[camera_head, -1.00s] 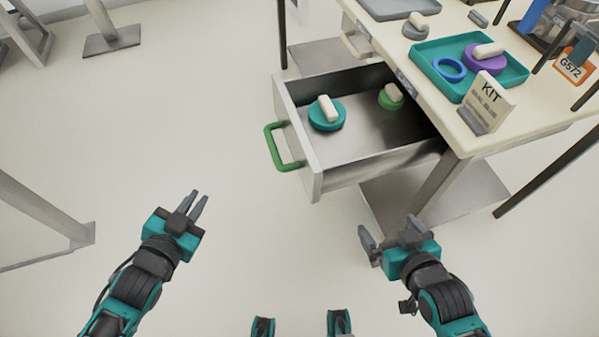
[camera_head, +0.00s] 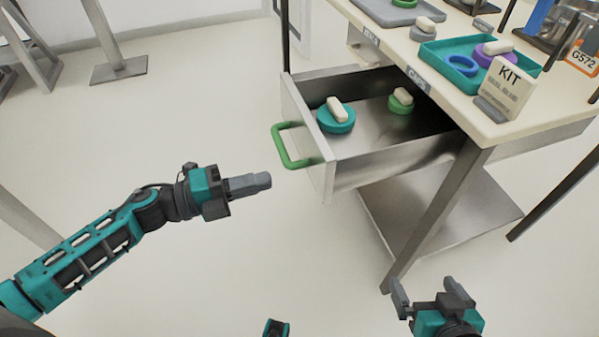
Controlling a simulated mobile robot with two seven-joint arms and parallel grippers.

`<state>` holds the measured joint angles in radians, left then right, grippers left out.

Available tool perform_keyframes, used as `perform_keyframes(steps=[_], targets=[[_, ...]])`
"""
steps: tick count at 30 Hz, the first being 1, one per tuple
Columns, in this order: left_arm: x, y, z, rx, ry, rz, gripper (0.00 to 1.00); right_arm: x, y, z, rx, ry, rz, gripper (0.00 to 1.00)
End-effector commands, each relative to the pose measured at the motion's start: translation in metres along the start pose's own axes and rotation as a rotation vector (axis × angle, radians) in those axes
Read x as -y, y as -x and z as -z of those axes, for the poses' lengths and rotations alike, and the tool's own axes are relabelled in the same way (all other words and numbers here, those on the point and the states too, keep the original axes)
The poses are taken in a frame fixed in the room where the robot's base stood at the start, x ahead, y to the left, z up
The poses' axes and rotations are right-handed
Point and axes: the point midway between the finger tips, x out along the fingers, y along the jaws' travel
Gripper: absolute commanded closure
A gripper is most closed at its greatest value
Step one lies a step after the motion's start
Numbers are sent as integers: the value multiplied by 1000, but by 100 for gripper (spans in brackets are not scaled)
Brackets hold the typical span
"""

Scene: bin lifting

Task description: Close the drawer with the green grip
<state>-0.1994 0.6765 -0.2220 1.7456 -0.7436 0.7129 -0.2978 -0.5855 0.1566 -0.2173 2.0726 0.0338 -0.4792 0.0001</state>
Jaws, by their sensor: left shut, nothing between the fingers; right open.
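The grey drawer (camera_head: 335,181) stands pulled out from under the bench, with its green grip (camera_head: 285,147) on the front panel at its left. Inside it lie a teal round piece (camera_head: 343,125) with a white block on top and a green round piece (camera_head: 400,107) with a white block. My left gripper (camera_head: 268,180) is shut and empty. It points right, just left of and slightly below the green grip in the picture, with a small gap between. My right gripper (camera_head: 428,290) is open and empty at the lower right, near the table leg.
The bench top (camera_head: 460,100) carries a teal tray (camera_head: 466,76) with a blue ring and a purple piece, and a KIT sign (camera_head: 508,88). A table leg (camera_head: 435,215) and a low shelf (camera_head: 470,210) stand below right.

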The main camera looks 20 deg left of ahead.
Motion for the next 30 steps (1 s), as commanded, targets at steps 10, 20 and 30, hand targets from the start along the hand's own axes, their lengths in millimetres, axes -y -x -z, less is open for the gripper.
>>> perform_keyframes(steps=[10,20,30], targets=[[0,-65,0,1,2,1,100,0,-2,-6,5,-5,-2,0],[-1,-81,0,2,3,-2,100,1,-2,-7,7,-10,-3,0],[0,-82,0,2,3,-1,100,1,-2,-7,7,-10,-3,0]])
